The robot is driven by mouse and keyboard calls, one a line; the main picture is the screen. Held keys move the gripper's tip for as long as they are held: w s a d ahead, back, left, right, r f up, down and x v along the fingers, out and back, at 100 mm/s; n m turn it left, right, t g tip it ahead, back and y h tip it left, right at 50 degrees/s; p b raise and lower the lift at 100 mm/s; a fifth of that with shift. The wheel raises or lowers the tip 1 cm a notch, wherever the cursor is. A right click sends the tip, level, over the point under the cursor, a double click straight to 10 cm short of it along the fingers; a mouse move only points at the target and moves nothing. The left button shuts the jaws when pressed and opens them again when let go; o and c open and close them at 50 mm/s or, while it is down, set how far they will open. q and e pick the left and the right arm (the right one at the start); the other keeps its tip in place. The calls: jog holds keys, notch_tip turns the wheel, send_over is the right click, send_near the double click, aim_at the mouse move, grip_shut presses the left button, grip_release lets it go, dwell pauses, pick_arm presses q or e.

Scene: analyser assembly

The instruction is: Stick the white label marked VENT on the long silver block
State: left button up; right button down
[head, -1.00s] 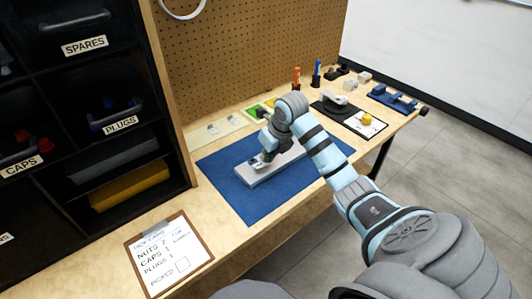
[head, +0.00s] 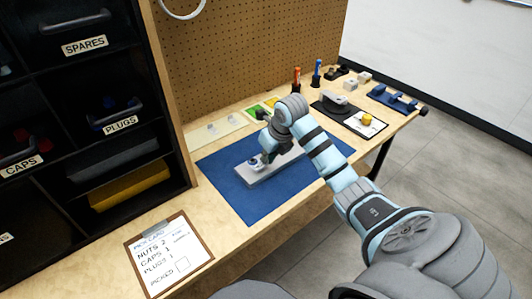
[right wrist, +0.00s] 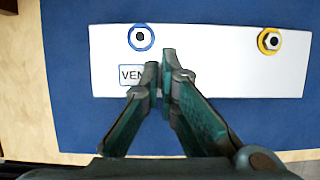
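The long silver block (head: 262,179) lies on the blue mat in the head view and spans the right wrist view (right wrist: 225,75). The white VENT label (right wrist: 127,75) appears flat on the block's left part, just below a blue-ringed port (right wrist: 141,37). Its right end, with the last letter, is hidden by a finger. My right gripper (head: 267,157) is over the block. In the right wrist view its fingertips (right wrist: 160,66) are nearly together, beside and partly over the label, with nothing visible between them. I cannot tell whether they touch the block. My left gripper is not in view.
A yellow-ringed port (right wrist: 270,41) is on the block's right part. A pale sheet (head: 228,124) lies behind the blue mat (head: 245,207). A clipboard (head: 170,257) is at front left, beside the dark shelf (head: 100,145). Bare mat surrounds the block.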

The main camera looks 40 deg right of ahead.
jog(key=shift+f, duration=0.3)
jog(key=shift+f, duration=0.25)
jog(key=shift+f, duration=0.1)
dwell(1.1)
jog(key=shift+f, duration=0.15)
dwell(0.6)
jog(key=c, duration=2.3)
grip_release()
jog(key=o, duration=0.6)
jog(key=shift+o, duration=0.2)
jog(key=o, duration=0.5)
jog(key=shift+o, duration=0.2)
